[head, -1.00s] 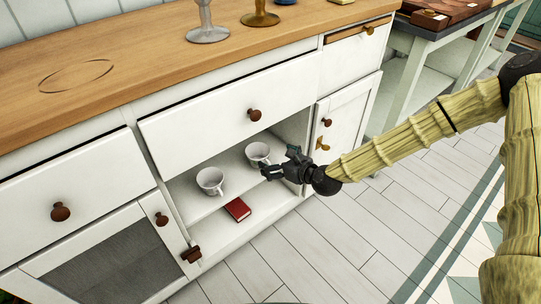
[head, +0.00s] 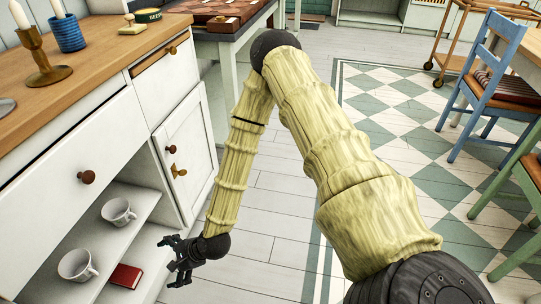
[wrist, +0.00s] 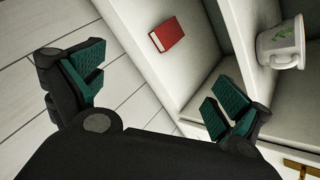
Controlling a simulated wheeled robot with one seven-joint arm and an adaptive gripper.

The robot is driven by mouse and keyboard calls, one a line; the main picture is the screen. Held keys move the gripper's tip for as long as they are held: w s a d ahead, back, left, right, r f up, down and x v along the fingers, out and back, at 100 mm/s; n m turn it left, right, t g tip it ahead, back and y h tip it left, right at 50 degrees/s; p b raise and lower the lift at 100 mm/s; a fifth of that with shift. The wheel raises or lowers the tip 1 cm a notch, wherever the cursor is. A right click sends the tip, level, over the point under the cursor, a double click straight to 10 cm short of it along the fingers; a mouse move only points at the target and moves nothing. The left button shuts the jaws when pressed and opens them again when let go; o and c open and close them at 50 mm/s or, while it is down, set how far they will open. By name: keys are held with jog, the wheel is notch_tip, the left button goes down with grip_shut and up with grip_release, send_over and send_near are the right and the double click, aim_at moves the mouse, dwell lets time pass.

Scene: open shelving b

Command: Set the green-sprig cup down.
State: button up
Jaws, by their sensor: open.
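A white cup with a green sprig (wrist: 282,45) shows at the right of the wrist view, in the open shelving. In the head view two white cups stand upright on the upper shelf, a farther cup (head: 118,211) and a nearer cup (head: 77,265). I cannot tell there which has the sprig. My gripper (head: 172,262) is in front of the shelving, to the right of both cups and apart from them. In the wrist view my gripper (wrist: 155,80) has its fingers spread with nothing between them.
A red book (head: 126,276) lies on the lower shelf; it also shows in the wrist view (wrist: 168,35). A closed cabinet door (head: 187,160) is right of the opening. Floor beside my gripper is clear.

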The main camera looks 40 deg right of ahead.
jog(key=s+d+f+n+g+h, duration=0.1)
jog(key=s+d+f+n+g, duration=0.15)
jog(key=s+f+n, duration=0.4)
jog(key=s+d+f+n+g+h, duration=0.1)
jog(key=s+d+n+h, duration=0.15)
jog(key=s, duration=0.65)
jog(key=s+d+f+n+g+h, duration=0.1)
jog(key=s+d+n+g+h, duration=0.2)
jog(key=s+d+n, duration=0.7)
jog(key=shift+s+d+f, duration=0.2)
jog(key=shift+s+d, duration=0.6)
jog(key=shift+s, duration=0.45)
